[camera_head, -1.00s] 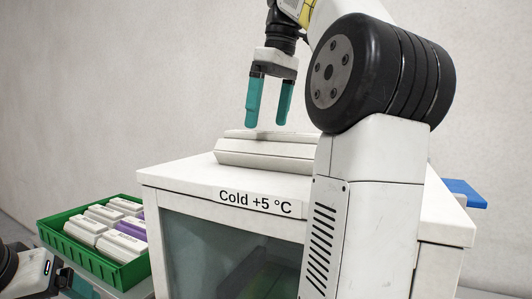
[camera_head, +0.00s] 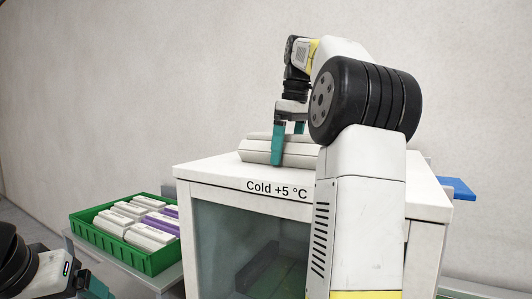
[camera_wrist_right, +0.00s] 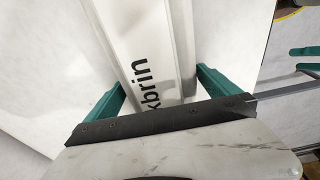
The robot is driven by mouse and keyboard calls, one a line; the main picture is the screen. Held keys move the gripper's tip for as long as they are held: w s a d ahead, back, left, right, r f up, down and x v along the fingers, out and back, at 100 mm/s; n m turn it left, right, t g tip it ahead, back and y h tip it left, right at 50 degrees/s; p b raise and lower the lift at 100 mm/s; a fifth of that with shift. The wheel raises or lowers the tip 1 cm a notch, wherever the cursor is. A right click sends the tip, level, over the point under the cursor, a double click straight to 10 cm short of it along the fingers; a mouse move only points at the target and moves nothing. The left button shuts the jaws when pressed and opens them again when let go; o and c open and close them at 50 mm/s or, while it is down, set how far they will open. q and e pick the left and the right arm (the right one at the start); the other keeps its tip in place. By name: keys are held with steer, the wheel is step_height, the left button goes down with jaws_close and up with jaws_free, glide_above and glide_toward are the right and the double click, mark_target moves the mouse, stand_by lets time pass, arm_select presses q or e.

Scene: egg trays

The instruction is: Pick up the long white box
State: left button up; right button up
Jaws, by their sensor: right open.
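The long white box (camera_head: 256,153) lies flat on top of the white cold cabinet (camera_head: 213,178). My right gripper (camera_head: 288,147) is open and lowered over the box, with one teal finger in front of its near side. In the right wrist view the box (camera_wrist_right: 152,45), with dark lettering, runs between the two open fingers of that gripper (camera_wrist_right: 160,90). I cannot tell whether either finger touches it. My right arm hides the box's right end. My left gripper (camera_head: 97,288) is partly in view at the bottom left; its opening does not show.
A green crate (camera_head: 155,264) with several white and purple cartons stands on a grey table left of the cabinet. A blue object (camera_head: 456,188) shows behind the cabinet's right side. The cabinet top left of the box is clear.

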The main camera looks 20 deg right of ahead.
steer(key=c, duration=1.8)
steer(key=shift+r, duration=0.1)
